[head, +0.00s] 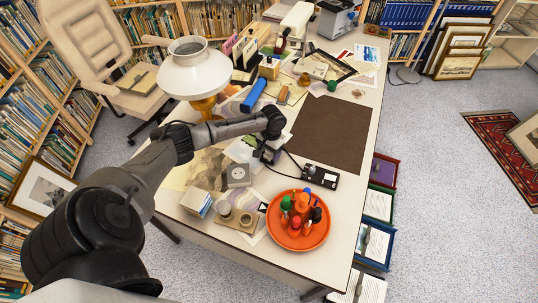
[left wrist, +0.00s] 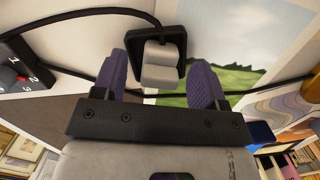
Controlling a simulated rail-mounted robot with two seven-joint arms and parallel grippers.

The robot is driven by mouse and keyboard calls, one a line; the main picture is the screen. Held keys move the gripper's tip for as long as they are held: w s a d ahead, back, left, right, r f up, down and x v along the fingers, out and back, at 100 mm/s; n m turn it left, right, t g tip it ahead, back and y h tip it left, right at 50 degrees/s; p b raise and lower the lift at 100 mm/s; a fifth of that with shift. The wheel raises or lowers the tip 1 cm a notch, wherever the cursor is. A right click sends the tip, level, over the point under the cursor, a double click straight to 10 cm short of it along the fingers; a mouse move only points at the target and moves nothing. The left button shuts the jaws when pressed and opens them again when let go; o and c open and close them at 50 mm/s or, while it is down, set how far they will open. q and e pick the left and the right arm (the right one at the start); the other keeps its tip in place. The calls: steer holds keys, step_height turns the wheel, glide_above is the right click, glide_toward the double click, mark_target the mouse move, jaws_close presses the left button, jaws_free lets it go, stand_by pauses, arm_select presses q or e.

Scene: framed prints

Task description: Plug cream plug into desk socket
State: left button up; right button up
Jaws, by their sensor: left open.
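My left gripper (head: 268,153) is low over the desk, left of the brown desk mat. In the left wrist view its two purple fingers (left wrist: 160,82) are apart. A pale cream-grey block, apparently the cream plug (left wrist: 160,72), shows between and beyond the fingertips, with gaps on both sides. It sits against a black squarish piece with a black cable; I cannot tell if they are one part. A black desk socket block (head: 320,177) lies right of the gripper, and its numbered end (left wrist: 22,68) shows at the left of the wrist view. My right gripper is not in view.
An orange tray (head: 322,238) with several bottles stands near the front edge. A grey square device (head: 238,175) and small cups lie close by. The brown mat (head: 332,134) is clear. Black cables cross the desk.

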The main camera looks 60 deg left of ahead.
mark_target(268, 151)
arm_select(q)
steer(key=c, duration=1)
steer(key=shift+o, duration=0.2)
step_height(268, 151, up, 5)
steer(key=shift+f+p, duration=0.15)
steer(key=shift+p, duration=0.75)
steer(key=w+d+r+p, duration=0.1)
steer(key=w+d+r, duration=0.1)
steer(key=d, duration=0.3)
steer(key=w+d+r+p, duration=0.1)
steer(key=d+r, duration=0.3)
steer(key=d, duration=0.2)
steer(key=shift+w+r, duration=0.15)
steer(key=shift+w, duration=0.25)
